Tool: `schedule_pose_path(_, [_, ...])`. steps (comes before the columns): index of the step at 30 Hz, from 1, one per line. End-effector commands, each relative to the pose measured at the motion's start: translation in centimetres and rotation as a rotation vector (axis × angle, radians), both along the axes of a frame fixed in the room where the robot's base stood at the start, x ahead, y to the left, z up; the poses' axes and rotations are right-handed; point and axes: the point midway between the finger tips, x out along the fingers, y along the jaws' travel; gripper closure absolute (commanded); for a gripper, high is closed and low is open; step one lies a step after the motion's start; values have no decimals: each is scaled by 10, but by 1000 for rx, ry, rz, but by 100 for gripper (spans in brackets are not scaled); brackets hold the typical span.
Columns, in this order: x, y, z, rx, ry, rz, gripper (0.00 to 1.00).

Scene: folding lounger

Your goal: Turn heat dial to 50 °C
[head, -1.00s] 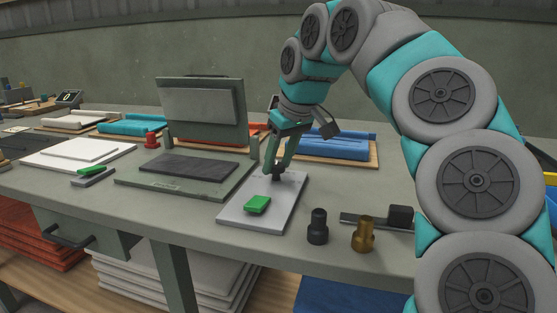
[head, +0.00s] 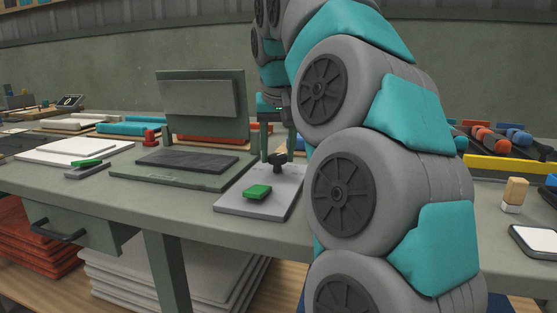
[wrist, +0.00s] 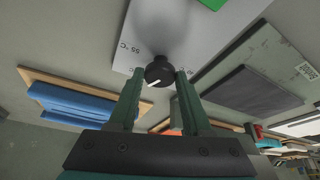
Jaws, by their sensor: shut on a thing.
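The heat dial is a small black knob (head: 278,162) at the back of a light grey panel (head: 232,207) on the bench. In the wrist view the dial (wrist: 158,73) shows a white pointer line toward the lower left. A "55 °C" label is printed on the panel to its left in that view; another label beside the dial is partly hidden. My gripper (head: 277,156) points down from above, and its two green fingers (wrist: 160,76) are shut on the dial, one on each side. A green block (head: 257,191) sits on the panel's front part.
A heater-like press with a dark plate (head: 187,161) and upright back panel (head: 202,112) stands left of the dial panel. A red knob (head: 151,137) stands behind it. My arm hides the bench right of the panel. Coloured rolls and a wooden-topped stamp (head: 514,194) lie further right.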

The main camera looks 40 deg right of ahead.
Motion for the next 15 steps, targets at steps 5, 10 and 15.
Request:
schedule_pose_path(5, [1, 0, -1, -2, 0, -75, 100])
schedule_pose_path(10, [1, 1, 0, 1, -3, -110, 100])
schedule_pose_path(15, [1, 1, 1, 1, -3, -120, 100])
